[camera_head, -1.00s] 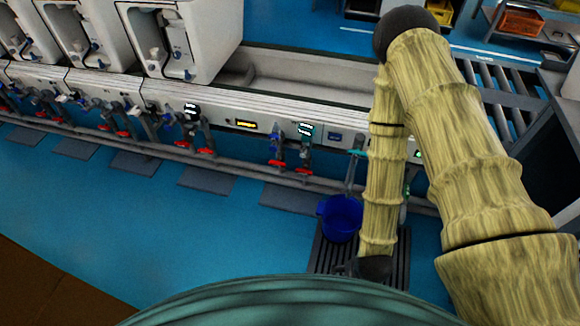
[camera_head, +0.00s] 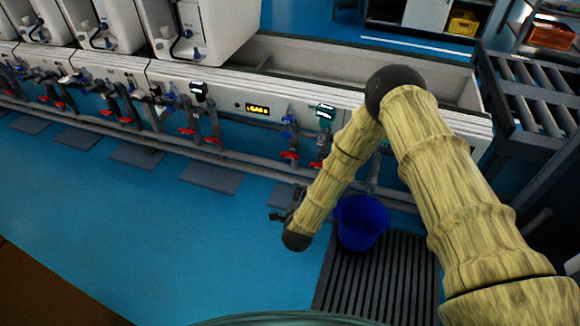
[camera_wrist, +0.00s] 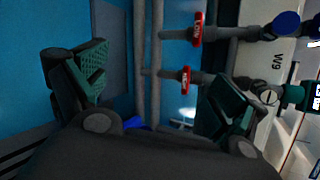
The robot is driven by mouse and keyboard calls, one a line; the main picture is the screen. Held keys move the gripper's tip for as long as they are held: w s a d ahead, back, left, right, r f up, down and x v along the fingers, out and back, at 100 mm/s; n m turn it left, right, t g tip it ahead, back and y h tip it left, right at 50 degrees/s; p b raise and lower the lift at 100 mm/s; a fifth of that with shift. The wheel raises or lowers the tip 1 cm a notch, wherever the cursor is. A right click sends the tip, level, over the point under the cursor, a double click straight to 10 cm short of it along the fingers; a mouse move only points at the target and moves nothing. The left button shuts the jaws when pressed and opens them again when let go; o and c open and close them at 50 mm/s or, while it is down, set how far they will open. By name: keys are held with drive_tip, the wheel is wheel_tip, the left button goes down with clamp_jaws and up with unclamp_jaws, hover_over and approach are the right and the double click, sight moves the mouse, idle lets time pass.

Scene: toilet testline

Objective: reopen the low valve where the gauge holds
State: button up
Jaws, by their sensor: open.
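Two red valve handles show in the wrist view. The upper red handle (camera_wrist: 197,30) has a label that looks like "LOW"; the label on the lower red handle (camera_wrist: 187,80) is too blurred to read. They appear as the left red handle (camera_head: 289,155) and right red handle (camera_head: 318,163) under the bench in the head view. A gauge (camera_head: 325,111) with a dark teal housing sits above the right one; its edge also shows in the wrist view (camera_wrist: 315,95). My gripper (camera_head: 281,214) is open and empty, in front of the pipes and apart from both handles.
A blue bucket (camera_head: 361,222) stands on a dark floor grate (camera_head: 392,268), right of my gripper. A yellow-lit display (camera_head: 257,108) is on the panel. Horizontal pipes run low along the bench. More valves line the left. Blue floor at left front is clear.

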drive_tip(key=w+a+f+m+t+h+b, duration=0.2)
drive_tip(key=w+a+m+t+b, duration=0.1)
drive_tip(key=w+m+b, duration=0.35)
drive_tip(key=m+t+h+b, duration=0.2)
drive_tip(key=m+h+b, duration=0.3)
drive_tip(key=m, duration=0.6)
approach(289, 157)
drive_tip(key=y+b, duration=0.1)
drive_tip(key=b+x, duration=0.1)
drive_tip(key=x, duration=0.2)
drive_tip(key=b+x, duration=0.2)
drive_tip(key=x, duration=0.2)
drive_tip(key=b+x, duration=0.1)
drive_tip(key=x, duration=0.3)
drive_tip(key=shift+d+r, duration=0.1)
drive_tip(key=shift+d, duration=0.25)
drive_tip(key=c, duration=1)
